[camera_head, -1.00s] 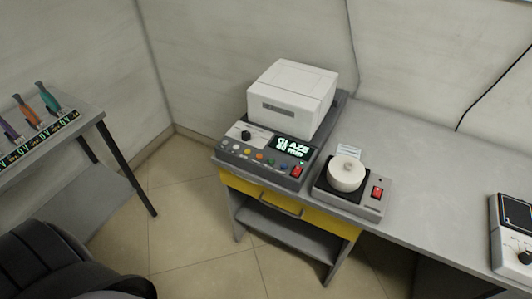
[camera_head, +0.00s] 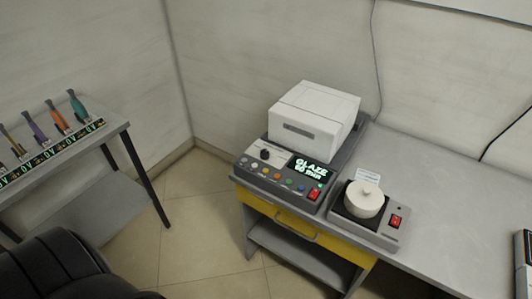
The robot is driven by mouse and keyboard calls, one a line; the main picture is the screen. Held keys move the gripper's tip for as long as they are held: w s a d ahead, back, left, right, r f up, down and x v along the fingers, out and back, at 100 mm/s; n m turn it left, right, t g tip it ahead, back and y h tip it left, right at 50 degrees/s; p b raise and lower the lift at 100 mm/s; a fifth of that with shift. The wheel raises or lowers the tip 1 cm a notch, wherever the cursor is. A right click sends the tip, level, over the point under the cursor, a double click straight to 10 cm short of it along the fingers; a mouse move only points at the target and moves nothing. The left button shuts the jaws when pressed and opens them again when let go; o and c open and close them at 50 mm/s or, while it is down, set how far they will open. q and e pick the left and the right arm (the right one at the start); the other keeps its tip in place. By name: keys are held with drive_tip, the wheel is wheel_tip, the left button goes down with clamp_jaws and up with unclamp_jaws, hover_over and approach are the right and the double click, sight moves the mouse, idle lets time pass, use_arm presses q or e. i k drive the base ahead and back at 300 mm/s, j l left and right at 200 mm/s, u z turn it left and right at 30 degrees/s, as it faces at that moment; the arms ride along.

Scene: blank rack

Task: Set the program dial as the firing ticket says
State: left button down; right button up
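The kiln unit has a white box-shaped chamber (camera_head: 312,116) and a dark grey control panel (camera_head: 275,188) in front of it. The black program dial (camera_head: 266,155) sits at the panel's upper left; its pointer is too small to read. The lit display (camera_head: 310,168) reads "GLAZE" with a smaller line that looks like "60 min". A small white card (camera_head: 368,175) with unreadable print stands behind the neighbouring device; I cannot tell whether it is the firing ticket. Neither of my grippers is in view.
A grey device with a white lidded pot (camera_head: 364,199) and a red switch (camera_head: 396,221) stands right of the kiln. A side table (camera_head: 90,165) at left holds several coloured-handled tools. A black rounded object (camera_head: 55,268) fills the lower left.

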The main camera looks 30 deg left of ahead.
sight(264, 154)
drive_tip(key=l+u, duration=0.1)
drive_tip(key=u, duration=0.3)
drive_tip(key=i+l+u, duration=0.1)
drive_tip(key=u, duration=0.35)
drive_tip(key=l+u, duration=0.15)
drive_tip(key=u, duration=0.25)
drive_tip(key=l+u, duration=0.15)
drive_tip(key=u, duration=0.25)
drive_tip(key=i, duration=0.05)
